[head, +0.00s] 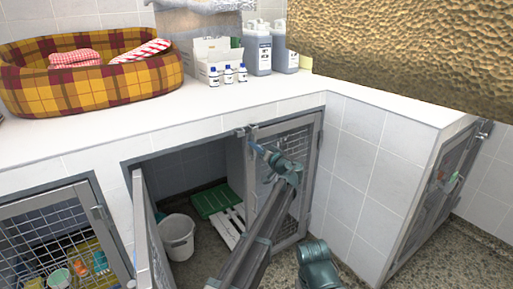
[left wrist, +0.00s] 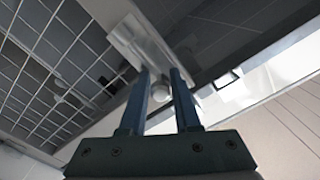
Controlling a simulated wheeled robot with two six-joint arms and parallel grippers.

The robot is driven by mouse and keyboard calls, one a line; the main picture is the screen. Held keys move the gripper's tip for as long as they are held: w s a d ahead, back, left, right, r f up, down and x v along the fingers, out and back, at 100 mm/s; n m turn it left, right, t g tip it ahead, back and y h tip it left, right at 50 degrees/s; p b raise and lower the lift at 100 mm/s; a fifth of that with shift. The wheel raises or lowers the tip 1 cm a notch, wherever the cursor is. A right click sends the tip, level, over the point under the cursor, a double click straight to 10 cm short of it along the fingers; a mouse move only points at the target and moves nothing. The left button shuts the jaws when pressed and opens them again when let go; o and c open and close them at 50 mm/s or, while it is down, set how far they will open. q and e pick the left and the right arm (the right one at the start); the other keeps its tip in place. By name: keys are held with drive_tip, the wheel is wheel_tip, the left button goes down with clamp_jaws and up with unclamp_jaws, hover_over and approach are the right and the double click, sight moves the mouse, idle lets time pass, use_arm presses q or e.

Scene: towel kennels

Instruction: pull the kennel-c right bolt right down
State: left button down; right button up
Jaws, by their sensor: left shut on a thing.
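The middle kennel under the counter has its left door (head: 150,235) swung open and its mesh right door (head: 290,165) standing in the frame. No label shows which kennel is kennel-c. The bolt (head: 252,131) is at the top of the right door's inner edge, by the upper frame. My left gripper (head: 257,148) is shut on the bolt's knob, which shows between the two fingers (left wrist: 160,100) in the left wrist view as a pale round end (left wrist: 161,92). My forearm hides part of the right door.
Inside the kennel are a white bucket (head: 177,238), a green mat (head: 212,200) and a white slatted piece (head: 232,226). A plaid pet bed (head: 90,90), bottles (head: 257,50) and a box stand on the counter (head: 150,118). Another mesh-door kennel (head: 55,230) is at left.

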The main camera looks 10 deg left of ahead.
sight(254, 152)
use_arm(q)
drive_tip(key=shift+f, duration=0.1)
idle(0.7)
wheel_tip(254, 152, down, 4)
drive_tip(key=b, duration=0.3)
drive_tip(key=shift+r+b, duration=0.25)
drive_tip(key=shift+b, duration=0.15)
drive_tip(key=shift+s+r, duration=0.1)
drive_tip(key=shift+r, duration=0.05)
drive_tip(key=c, duration=0.7)
unclamp_jaws()
